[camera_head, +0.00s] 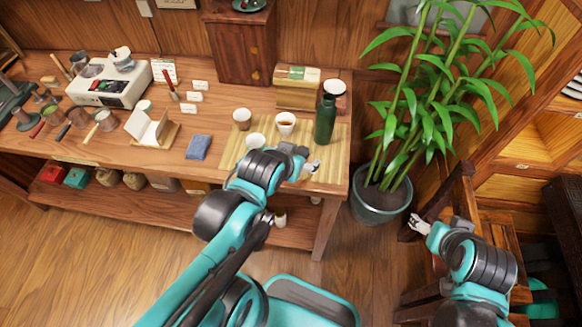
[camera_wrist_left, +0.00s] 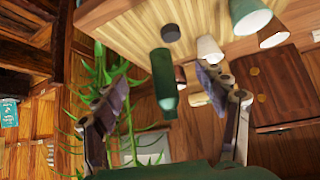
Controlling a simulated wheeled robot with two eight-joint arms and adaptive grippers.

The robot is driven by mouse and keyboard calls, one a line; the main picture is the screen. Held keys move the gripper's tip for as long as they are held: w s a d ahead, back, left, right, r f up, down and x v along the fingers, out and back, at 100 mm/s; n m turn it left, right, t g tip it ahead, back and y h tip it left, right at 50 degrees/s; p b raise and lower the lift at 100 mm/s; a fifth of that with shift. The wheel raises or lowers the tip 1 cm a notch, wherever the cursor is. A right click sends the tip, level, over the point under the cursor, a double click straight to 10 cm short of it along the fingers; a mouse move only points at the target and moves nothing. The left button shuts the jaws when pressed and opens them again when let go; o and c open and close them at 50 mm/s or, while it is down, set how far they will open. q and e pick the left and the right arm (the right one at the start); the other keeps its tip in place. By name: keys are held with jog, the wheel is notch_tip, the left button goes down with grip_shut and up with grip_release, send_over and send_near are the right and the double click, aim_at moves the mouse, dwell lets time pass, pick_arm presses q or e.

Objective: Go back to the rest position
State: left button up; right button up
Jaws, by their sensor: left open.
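My left gripper (camera_head: 309,167) is over the front right part of the bamboo mat (camera_head: 333,155) on the table. In the left wrist view its two fingers (camera_wrist_left: 160,100) stand apart with nothing held between them. A green bottle (camera_head: 325,121) stands upright on the mat beyond the gripper; it also shows beyond the fingers in the wrist view (camera_wrist_left: 162,80). A dark round piece (camera_wrist_left: 170,33) lies on the mat in the wrist view. My right gripper (camera_head: 419,226) is at the right, off the table, below the plant; its jaw opening is too small to judge.
Cups (camera_head: 256,141), one with reddish tea (camera_head: 286,121), stand on the mat left of the bottle. A potted plant (camera_head: 382,202) is close to the table's right edge. A blue cloth (camera_head: 198,147) lies left of the mat. Open floor (camera_head: 90,262) lies in front.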

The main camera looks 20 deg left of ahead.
pick_arm(q)
jog(key=shift+g, duration=0.8)
jog(key=s, duration=0.5)
jog(key=shift+d+r, duration=0.15)
jog(key=shift+r, duration=0.1)
